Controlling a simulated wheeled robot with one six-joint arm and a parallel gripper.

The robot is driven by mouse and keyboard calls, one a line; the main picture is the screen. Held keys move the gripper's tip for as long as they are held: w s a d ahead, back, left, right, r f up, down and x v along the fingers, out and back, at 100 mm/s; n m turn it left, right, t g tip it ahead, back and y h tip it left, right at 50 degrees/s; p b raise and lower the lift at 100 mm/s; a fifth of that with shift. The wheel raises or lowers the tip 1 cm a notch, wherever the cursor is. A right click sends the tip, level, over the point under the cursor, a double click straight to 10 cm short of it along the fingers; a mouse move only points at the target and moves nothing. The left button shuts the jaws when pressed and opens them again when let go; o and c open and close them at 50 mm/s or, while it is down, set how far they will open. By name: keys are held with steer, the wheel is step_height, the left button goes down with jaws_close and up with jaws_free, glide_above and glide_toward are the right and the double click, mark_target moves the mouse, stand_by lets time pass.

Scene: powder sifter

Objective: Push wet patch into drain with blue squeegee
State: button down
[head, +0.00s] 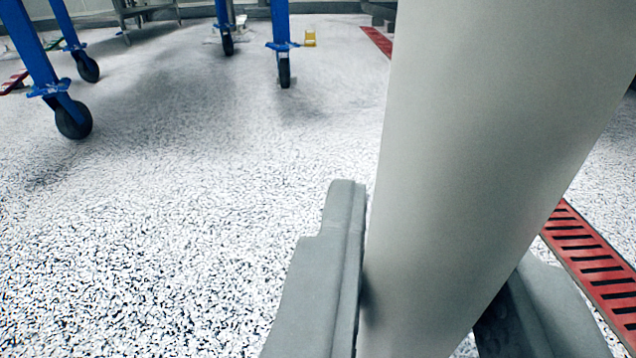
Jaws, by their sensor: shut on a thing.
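My gripper (440,265) is shut on a thick, pale grey pole (495,110). The pole leans to the upper right and runs out of the top of the picture. Its lower end is also out of view. No blue squeegee head shows, so I cannot tell from this view that the pole is the squeegee's handle. A red slotted drain (598,265) runs along the floor at the right, and the pole hides its middle. A far stretch of it shows at the top. Darker grey areas lie on the speckled floor, but I cannot tell wet from shadow.
Blue legs on black casters (73,119) stand at the upper left, with another caster (285,72) at the top middle. A small yellow object (310,38) lies beyond. The speckled floor (170,230) at the left and front is clear.

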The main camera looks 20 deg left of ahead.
steer(key=shift+a+f, duration=0.1)
steer(key=shift+f, duration=2.85)
